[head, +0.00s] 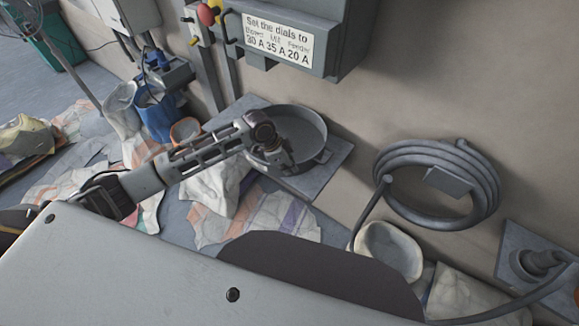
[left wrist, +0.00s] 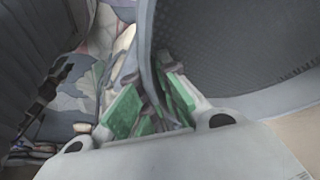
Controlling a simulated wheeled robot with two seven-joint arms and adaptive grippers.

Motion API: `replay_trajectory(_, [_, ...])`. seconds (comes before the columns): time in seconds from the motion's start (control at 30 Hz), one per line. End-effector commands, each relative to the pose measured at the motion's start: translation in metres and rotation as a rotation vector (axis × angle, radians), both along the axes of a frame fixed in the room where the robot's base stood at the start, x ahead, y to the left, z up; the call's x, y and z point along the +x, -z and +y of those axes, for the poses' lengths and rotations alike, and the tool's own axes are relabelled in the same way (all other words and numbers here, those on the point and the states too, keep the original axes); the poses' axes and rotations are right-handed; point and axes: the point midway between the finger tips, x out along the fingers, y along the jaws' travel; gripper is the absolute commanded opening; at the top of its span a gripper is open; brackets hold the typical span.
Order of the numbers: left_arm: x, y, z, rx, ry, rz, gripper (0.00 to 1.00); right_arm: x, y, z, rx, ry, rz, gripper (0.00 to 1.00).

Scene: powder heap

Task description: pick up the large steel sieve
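The large steel sieve (head: 300,122), a round grey pan with a tall rim and a small side lug, sits on a grey square plate (head: 330,165) by the wall. My left gripper (head: 282,162) is at the sieve's near rim, pointing down. In the left wrist view the sieve's dark mesh (left wrist: 235,45) fills the upper right. Its rim wall runs down between the green-padded fingers of my left gripper (left wrist: 153,92), which are close together on it. The fingertips are partly hidden in the head view. My right gripper is not in view.
Crumpled sacks (head: 270,212) lie below the plate. A blue container (head: 157,112) and an orange-rimmed pot (head: 185,130) stand left. A coiled hose (head: 480,180) hangs right, above a pale bowl (head: 388,248). A grey control box (head: 345,45) overhangs behind the sieve.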

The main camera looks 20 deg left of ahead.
Motion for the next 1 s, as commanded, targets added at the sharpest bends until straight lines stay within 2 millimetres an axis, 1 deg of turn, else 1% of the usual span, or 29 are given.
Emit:
replay_trajectory(0.03, [0.003, -0.01, 0.0, -0.002, 0.001, -0.011, 0.0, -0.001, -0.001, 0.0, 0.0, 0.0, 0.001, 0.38])
replay_trajectory(0.1, [0.003, -0.019, 0.001, 0.001, 0.0, -0.011, 0.0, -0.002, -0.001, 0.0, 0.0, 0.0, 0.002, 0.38])
replay_trajectory(0.47, [0.003, -0.06, 0.001, 0.0, 0.001, -0.011, 0.0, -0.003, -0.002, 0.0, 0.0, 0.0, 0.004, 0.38])
replay_trajectory(0.53, [-0.004, -0.057, 0.003, 0.001, 0.001, -0.009, 0.0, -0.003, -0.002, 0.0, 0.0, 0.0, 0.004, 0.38])
replay_trajectory(0.77, [-0.022, -0.057, 0.01, 0.002, 0.001, -0.008, 0.0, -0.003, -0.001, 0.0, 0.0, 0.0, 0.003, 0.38])
replay_trajectory(1.0, [-0.049, -0.056, 0.02, 0.002, 0.001, -0.008, 0.0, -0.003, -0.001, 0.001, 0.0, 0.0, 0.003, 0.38])
